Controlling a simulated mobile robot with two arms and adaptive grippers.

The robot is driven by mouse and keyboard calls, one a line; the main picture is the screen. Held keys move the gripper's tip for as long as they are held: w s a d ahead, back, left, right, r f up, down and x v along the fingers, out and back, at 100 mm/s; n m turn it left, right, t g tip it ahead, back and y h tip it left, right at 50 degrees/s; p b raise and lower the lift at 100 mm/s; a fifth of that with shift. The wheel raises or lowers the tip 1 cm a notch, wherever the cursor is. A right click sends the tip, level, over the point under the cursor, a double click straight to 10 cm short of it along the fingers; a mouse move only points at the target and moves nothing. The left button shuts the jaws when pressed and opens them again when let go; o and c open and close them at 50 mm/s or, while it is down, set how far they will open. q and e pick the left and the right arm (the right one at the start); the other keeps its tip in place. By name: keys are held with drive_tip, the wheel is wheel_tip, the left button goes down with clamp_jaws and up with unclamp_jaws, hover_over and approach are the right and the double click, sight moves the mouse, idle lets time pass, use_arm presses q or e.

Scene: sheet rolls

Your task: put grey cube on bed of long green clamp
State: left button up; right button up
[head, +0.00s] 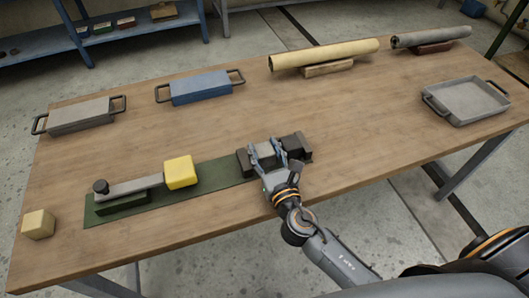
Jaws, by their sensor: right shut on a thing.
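The long green clamp (215,174) lies along the front of the table as a flat green strip. At its left part is a green block with a grey bar and a dark knob. My right gripper (266,152) is shut on the grey cube (265,149), which is partly hidden by the fingers. The cube is at the strip's right end, among dark blocks (296,145). I cannot tell whether it touches what is under it. My left gripper is not in view.
A yellow cube (180,172) is at the grey bar's right end. A beige cube (38,224) sits at the front left. Grey (80,116) and blue (200,87) handled blocks, rolls (325,56) and a grey tray (467,98) stand farther back. The table's middle is clear.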

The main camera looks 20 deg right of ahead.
drive_tip(key=shift+f, duration=0.15)
drive_tip(key=o, duration=1.2)
